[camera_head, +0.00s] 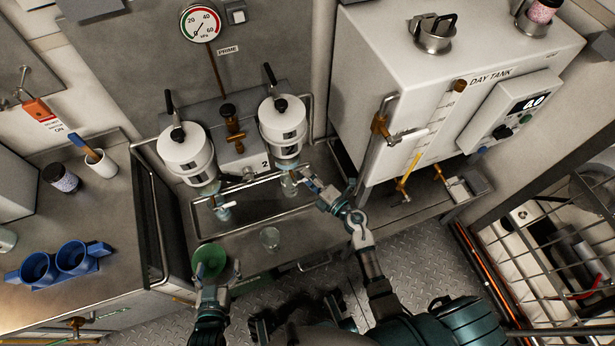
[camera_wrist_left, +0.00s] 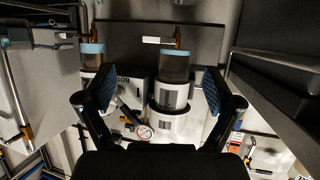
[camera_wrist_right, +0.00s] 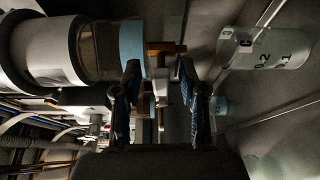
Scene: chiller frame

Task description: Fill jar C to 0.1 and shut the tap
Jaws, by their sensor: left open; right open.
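Jar C (camera_wrist_right: 265,48) is clear, marked C, 0.2 and 0.1, and stands upright below the right-hand filter bowl (camera_wrist_right: 98,50). In the head view it appears to be the glass (camera_head: 290,187) beside my right gripper; I cannot read its level. The brass tap (camera_wrist_right: 165,48) under that bowl lies between the fingertips of my right gripper (camera_wrist_right: 160,68), which are open; contact cannot be told. My right gripper (camera_head: 312,185) reaches in from the right in the head view.
A second clear jar (camera_head: 270,238) stands in front on the ledge. The left filter (camera_head: 187,155) stands beside the right filter (camera_head: 285,125). The day tank (camera_head: 440,80) with its pipes is at the right. Blue cups (camera_head: 72,257) are on the left counter. A rail (camera_head: 150,190) edges that counter.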

